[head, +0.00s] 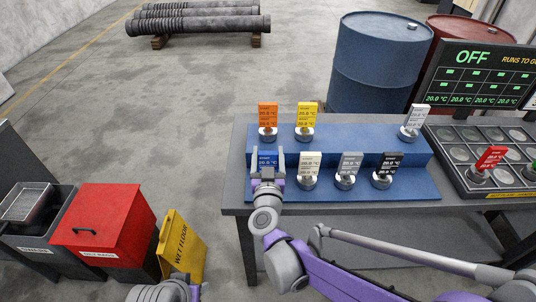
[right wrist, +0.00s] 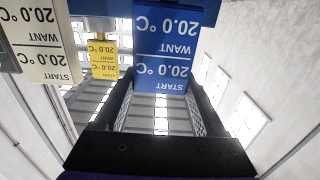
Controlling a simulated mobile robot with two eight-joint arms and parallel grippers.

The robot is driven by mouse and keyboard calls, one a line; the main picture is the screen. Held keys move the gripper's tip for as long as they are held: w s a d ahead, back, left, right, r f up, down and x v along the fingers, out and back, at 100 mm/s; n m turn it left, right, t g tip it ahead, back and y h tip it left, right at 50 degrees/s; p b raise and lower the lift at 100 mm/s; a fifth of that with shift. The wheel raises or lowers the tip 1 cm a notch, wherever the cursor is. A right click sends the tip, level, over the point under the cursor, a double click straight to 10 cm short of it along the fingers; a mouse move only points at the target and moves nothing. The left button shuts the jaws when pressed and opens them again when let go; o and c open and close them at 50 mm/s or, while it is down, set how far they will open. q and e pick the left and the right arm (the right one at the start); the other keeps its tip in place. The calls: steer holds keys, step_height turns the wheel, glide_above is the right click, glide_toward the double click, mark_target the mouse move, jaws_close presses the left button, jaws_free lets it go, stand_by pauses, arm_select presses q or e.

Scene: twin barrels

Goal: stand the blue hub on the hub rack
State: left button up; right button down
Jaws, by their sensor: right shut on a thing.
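The blue hub (head: 267,158) is at the left end of the front row of the blue stepped rack (head: 345,136). Its blue card also shows in the right wrist view (right wrist: 166,50), between the two fingers. My right gripper (head: 267,166) is shut on the blue hub, with a finger on each side of it. The gripper hides the hub's base, so I cannot tell whether it touches the rack. My left gripper is not in view; only part of my left arm shows at the bottom edge.
A white hub (head: 309,170) stands close right of the blue one, then grey (head: 347,170) and black (head: 386,170) hubs. Orange (head: 267,121) and yellow (head: 306,120) hubs stand behind. A dark tray (head: 462,160) with round sockets holds a red hub (head: 487,164) at right.

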steer(key=shift+f, duration=0.1)
jaws_free()
steer(key=shift+r, duration=0.2)
steer(key=shift+s+r+n+y, duration=0.85)
steer(key=shift+s+y, duration=0.75)
steer(key=shift+s, duration=4.5)
steer(key=s+d+f+m+g+h, duration=0.1)
steer(key=s+d+f+g+h, duration=0.2)
steer(key=s+d+f+g, duration=1)
steer(key=s+d+f, duration=0.2)
steer(key=s+d, duration=0.2)
steer(key=s, duration=0.1)
steer(key=shift+s+d+f+m+b, duration=0.3)
steer(key=shift+s+d+f+m, duration=0.05)
